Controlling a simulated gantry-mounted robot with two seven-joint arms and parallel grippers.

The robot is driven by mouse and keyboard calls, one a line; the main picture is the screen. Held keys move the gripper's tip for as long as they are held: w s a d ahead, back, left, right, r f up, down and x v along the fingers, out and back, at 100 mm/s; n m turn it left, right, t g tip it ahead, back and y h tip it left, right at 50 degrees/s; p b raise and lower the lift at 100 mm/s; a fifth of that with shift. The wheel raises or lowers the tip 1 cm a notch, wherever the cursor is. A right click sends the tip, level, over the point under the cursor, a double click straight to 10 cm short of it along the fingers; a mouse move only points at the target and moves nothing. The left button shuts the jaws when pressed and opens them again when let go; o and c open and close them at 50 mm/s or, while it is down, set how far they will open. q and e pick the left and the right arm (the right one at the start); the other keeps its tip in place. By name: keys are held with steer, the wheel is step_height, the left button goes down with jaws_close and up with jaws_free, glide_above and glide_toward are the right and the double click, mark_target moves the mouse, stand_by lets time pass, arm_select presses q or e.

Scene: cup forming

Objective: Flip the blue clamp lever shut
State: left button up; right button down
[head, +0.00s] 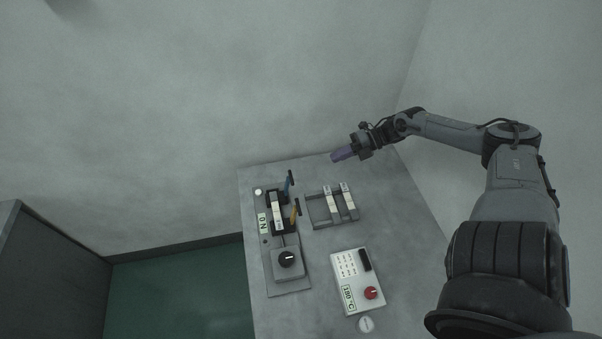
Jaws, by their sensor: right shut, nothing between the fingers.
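The blue clamp lever (288,182) stands up at the far end of the clamp fixture (276,225), on the left part of the table. A pale bar (277,211) sits in the fixture beside the levers. My right gripper (342,154) is shut and empty above the table's far edge, to the right of the blue lever and apart from it. My left gripper is not in view.
A rack (333,207) with pale bars stands right of the fixture. A control box (357,281) with a red knob (371,292) is at the front. The table's right side (403,222) is clear.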

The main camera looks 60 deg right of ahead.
steer(key=b, duration=0.4)
glide_toward(288, 185)
steer(key=w+a, duration=0.2)
steer(key=w, duration=0.2)
steer(key=shift+w+f, duration=0.1)
stand_by(0.3)
